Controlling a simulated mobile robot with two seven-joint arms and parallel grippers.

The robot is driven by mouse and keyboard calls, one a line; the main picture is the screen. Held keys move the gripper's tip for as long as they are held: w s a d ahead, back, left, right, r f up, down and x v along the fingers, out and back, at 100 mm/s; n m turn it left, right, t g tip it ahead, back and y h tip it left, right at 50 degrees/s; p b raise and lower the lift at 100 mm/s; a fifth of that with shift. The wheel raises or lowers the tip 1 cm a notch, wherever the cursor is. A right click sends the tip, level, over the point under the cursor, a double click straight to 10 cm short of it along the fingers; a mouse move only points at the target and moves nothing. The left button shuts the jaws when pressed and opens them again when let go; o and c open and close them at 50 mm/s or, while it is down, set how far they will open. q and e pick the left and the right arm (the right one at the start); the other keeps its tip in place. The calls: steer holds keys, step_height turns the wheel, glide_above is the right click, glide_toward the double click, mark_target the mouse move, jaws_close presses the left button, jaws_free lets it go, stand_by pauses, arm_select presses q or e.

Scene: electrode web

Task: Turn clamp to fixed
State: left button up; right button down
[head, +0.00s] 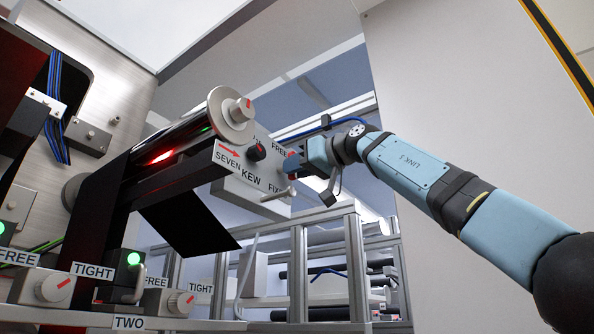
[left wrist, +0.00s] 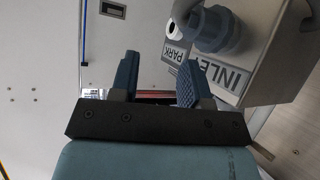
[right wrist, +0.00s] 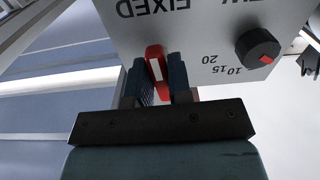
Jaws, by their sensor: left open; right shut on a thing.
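The clamp handle is red with a white mark and shows between my right gripper's fingers in the right wrist view (right wrist: 156,66). My right gripper (right wrist: 160,82) is shut on it, with one dark finger on each side. The handle sits on a grey panel (right wrist: 180,35) marked FIXED, upside down in this view. In the head view my right gripper (head: 297,165) is at the right side of this panel, near the word FREE; it hides most of the handle. My left gripper (left wrist: 160,80) is open and empty in the left wrist view, and out of the head view.
A black knob (head: 256,152) sits on the same panel, beside SEVEN and KEW. A roller (head: 232,112) is above it, with dark web hanging below. FREE/TIGHT knobs (head: 55,287) stand lower left. An INLET/PARK unit (left wrist: 265,50) is close to my left gripper.

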arm_select(q)
steer(key=shift+r, duration=0.2)
arm_select(e)
steer(key=shift+r+m, duration=0.15)
steer(key=shift+m, duration=0.15)
steer(key=c, duration=1.1)
jaws_free()
arm_select(q)
steer(key=shift+f, duration=0.25)
arm_select(e)
steer(key=shift+a, duration=0.1)
arm_select(q)
steer(key=w+d+r+t+h+b, duration=0.1)
steer(key=b, duration=0.4)
steer(key=shift+w+d+r+t+b, duration=0.25)
steer(key=shift+w+r+t+b, duration=0.05)
steer(key=shift+r, duration=0.1)
arm_select(e)
steer(key=v, duration=1.3)
steer(key=shift+s+d, duration=0.2)
steer(key=shift+d, duration=0.15)
